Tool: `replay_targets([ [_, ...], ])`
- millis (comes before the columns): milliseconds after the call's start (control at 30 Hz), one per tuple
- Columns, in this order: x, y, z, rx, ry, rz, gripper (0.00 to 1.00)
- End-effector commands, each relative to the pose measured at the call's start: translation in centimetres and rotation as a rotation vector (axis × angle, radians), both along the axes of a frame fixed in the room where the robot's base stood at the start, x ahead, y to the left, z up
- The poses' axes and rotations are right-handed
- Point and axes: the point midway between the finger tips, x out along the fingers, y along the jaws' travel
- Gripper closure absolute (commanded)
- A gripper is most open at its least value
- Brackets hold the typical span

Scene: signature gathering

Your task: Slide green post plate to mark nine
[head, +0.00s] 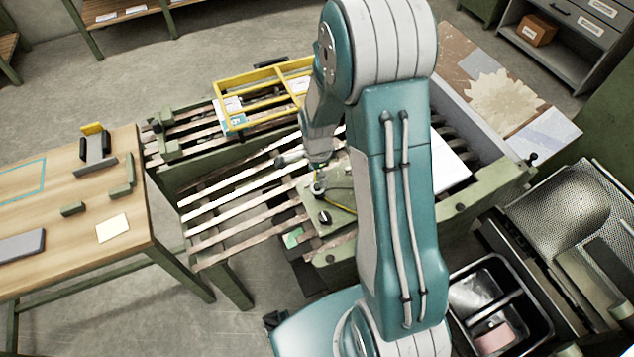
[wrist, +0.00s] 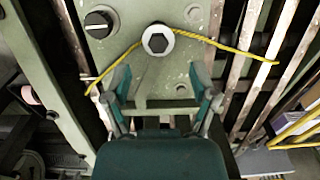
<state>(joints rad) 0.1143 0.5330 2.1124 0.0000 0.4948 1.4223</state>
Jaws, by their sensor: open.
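The green post plate (head: 338,214) lies across the slatted bed below my arm. In the wrist view the plate (wrist: 165,80) carries a pale round post with a dark hexagonal centre (wrist: 157,40) and a black slotted knob (wrist: 98,24). A yellow cord (wrist: 222,47) runs out from the post to both sides. My gripper (wrist: 162,82) is open, its two teal fingers apart over the plate just below the post. Whether a finger touches the plate I cannot tell. In the head view my gripper (head: 318,182) is small and partly hidden. I can read no mark nine.
Long wooden slats (head: 235,205) with gaps lie to the left of the plate. A yellow frame (head: 262,84) stands behind. A wooden table (head: 60,215) with small green parts is at left. A black bin (head: 512,345) and a mesh tray (head: 570,205) are at right.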

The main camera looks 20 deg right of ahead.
Motion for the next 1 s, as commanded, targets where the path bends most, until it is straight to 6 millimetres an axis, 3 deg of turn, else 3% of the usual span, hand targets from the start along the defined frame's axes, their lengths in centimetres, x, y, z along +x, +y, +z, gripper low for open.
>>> replay_targets([
  [100,0.1,0.0,2.6,-0.001,-0.004,0.0,0.25],
  [300,0.1,0.0,5.2,0.0,-0.001,0.0,0.25],
  [1000,0.0,0.1,6.5,-0.001,-0.008,0.02,0.25],
])
